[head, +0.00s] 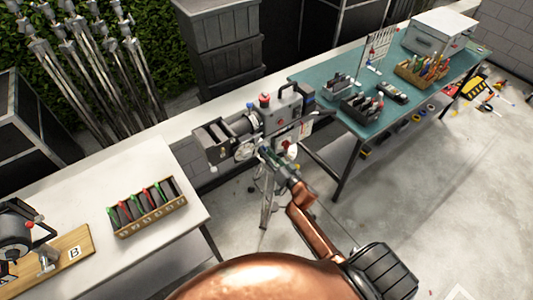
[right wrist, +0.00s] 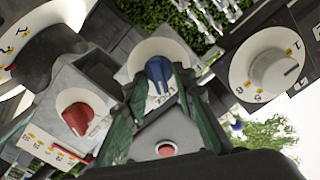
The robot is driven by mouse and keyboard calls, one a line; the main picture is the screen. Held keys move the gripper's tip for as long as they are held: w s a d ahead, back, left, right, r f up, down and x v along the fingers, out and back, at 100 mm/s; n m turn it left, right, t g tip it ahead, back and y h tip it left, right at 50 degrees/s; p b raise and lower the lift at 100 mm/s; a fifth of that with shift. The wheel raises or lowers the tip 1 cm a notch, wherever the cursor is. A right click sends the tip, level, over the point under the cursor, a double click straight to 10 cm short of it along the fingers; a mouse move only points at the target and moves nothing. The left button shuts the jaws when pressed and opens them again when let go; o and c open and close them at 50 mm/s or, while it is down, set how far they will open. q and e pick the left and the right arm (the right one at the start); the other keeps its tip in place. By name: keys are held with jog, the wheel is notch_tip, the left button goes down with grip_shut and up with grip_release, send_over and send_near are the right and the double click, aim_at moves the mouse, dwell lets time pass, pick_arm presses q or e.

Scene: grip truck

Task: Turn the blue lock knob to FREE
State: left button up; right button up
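The blue lock knob (right wrist: 160,72) sits on a round white dial (right wrist: 150,50) in the right wrist view. Its narrow end points down in the picture, towards lettering too blurred to read surely. My right gripper (right wrist: 162,84) has its two green fingers on either side of the knob. White dial shows between the fingers, and contact with the knob cannot be made out. In the head view, my right gripper (head: 268,154) is at the lower front of the camera rig (head: 285,115), where the blue knob cannot be picked out. My left gripper is not in view.
A red knob (right wrist: 78,117), a red button (right wrist: 166,150) and a grey dial (right wrist: 273,71) surround the fingers closely. The rig stands between a white table (head: 95,180) and a teal-topped bench (head: 340,75). Open floor (head: 430,200) lies to the right.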

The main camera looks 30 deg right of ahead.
grip_shut()
jog(key=shift+n, duration=0.3)
jog(key=n, duration=1.1)
jog(key=shift+a+b, duration=0.25)
jog(key=shift+b, duration=0.15)
jog(key=shift+n, duration=0.4)
